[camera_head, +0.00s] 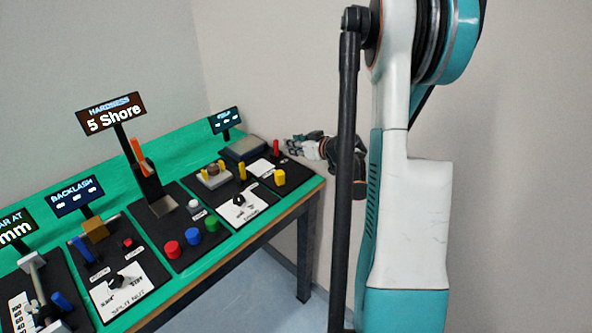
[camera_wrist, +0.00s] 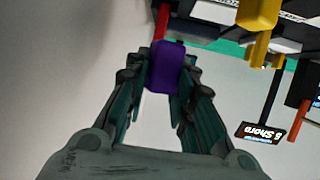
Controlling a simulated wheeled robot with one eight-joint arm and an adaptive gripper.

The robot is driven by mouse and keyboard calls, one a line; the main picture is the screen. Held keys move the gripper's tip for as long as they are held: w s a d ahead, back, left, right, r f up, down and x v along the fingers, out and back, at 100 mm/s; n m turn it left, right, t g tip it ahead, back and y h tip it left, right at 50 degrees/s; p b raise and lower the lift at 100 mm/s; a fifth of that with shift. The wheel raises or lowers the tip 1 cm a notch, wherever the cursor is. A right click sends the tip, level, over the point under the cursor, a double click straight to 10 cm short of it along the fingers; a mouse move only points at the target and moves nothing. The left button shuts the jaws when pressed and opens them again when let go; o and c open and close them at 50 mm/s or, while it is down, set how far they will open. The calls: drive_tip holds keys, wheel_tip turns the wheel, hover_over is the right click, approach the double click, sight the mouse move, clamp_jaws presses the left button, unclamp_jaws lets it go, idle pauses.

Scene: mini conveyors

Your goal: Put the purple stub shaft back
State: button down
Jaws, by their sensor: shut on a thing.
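The purple stub shaft (camera_wrist: 164,67) is between the fingertips of my gripper (camera_wrist: 162,88) in the wrist view. My gripper is shut on it, and the fingers hide part of its sides. In the head view my gripper (camera_head: 306,146) is at the right end of the table, beside the rightmost black panel (camera_head: 292,188). The purple shaft cannot be made out there. A red post (camera_head: 276,147) stands on that panel, close to the gripper; a red post also shows beyond the purple shaft in the wrist view (camera_wrist: 161,20).
A yellow cylinder (camera_head: 279,178) and a grey block (camera_head: 243,148) are near the gripper. The green table (camera_head: 232,240) carries several panels with knobs, buttons and upright displays, including the "5 Shore" sign (camera_head: 112,116).

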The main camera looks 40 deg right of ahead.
drive_tip(key=shift+f+b, duration=1.3)
drive_tip(key=shift+f, duration=2.6)
drive_tip(key=shift+f, duration=0.1)
drive_tip(key=c, duration=1.4)
unclamp_jaws()
drive_tip(key=shift+o, duration=0.2)
drive_tip(key=shift+s+r, duration=0.15)
drive_tip(key=shift+r, duration=0.05)
drive_tip(key=p+v, duration=0.3)
drive_tip(key=v, duration=0.8)
drive_tip(key=shift+s, duration=0.35)
